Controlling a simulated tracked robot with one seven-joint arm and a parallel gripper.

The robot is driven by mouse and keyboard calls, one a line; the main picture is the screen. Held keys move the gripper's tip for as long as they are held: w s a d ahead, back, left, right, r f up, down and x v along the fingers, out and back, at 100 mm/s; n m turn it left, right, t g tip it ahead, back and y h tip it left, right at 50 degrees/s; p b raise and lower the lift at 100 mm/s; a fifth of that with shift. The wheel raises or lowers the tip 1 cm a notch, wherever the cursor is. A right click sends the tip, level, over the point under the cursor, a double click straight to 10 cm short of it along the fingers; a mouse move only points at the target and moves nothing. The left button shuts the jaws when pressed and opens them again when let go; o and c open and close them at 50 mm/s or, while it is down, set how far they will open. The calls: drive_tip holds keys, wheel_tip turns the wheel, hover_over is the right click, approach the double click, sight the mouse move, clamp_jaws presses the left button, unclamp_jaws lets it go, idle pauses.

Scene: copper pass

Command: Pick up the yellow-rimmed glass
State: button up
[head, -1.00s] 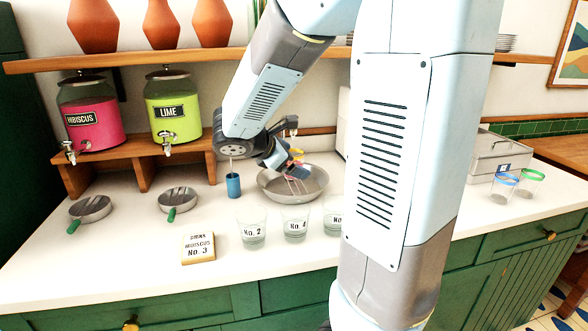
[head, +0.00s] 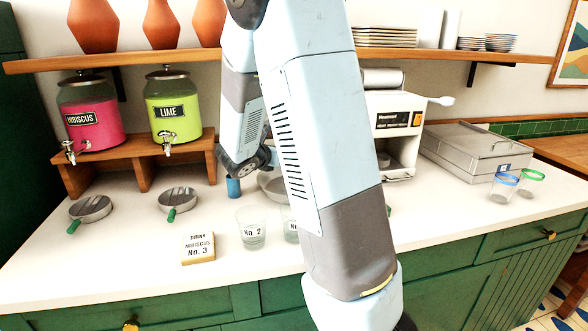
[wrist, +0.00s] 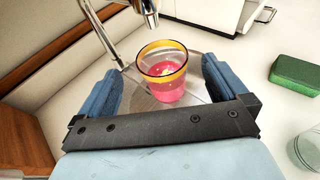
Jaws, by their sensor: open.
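The yellow-rimmed glass (wrist: 162,82) shows in the wrist view, with a yellow band at its top and pink-red colour inside. It appears to be in the metal basin (wrist: 205,98). My gripper (wrist: 157,88) is open, with one blue finger on each side of the glass in the picture and a visible gap on both sides. I cannot tell how deep the glass is between the fingers. In the head view, my arm hides the glass and the fingers, and only the left part of the basin (head: 268,187) shows.
A metal tap (wrist: 108,38) rises close beside the glass. A green sponge (wrist: 297,74) and a clear glass (wrist: 306,150) are to the right. A white machine (head: 395,130) is behind.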

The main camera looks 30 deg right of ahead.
drive_tip(key=shift+f+x, duration=0.2)
drive_tip(key=shift+x, duration=3)
drive_tip(key=shift+s+a, duration=0.1)
drive_tip(key=shift+s, duration=0.05)
drive_tip(key=c, duration=1.6)
drive_tip(key=shift+r, duration=0.2)
drive_tip(key=shift+a+f+v, duration=0.1)
drive_tip(key=shift+f+v, duration=0.25)
drive_tip(key=shift+v, duration=2.6)
drive_tip(key=shift+a+f+v, duration=0.1)
drive_tip(key=shift+f+v, duration=0.25)
drive_tip(key=shift+v, duration=2.65)
drive_tip(key=shift+a+f+v, duration=0.1)
drive_tip(key=shift+f+v, duration=0.2)
drive_tip(key=shift+v, duration=2.65)
drive_tip(key=shift+s+a, duration=0.1)
drive_tip(key=shift+s, duration=0.2)
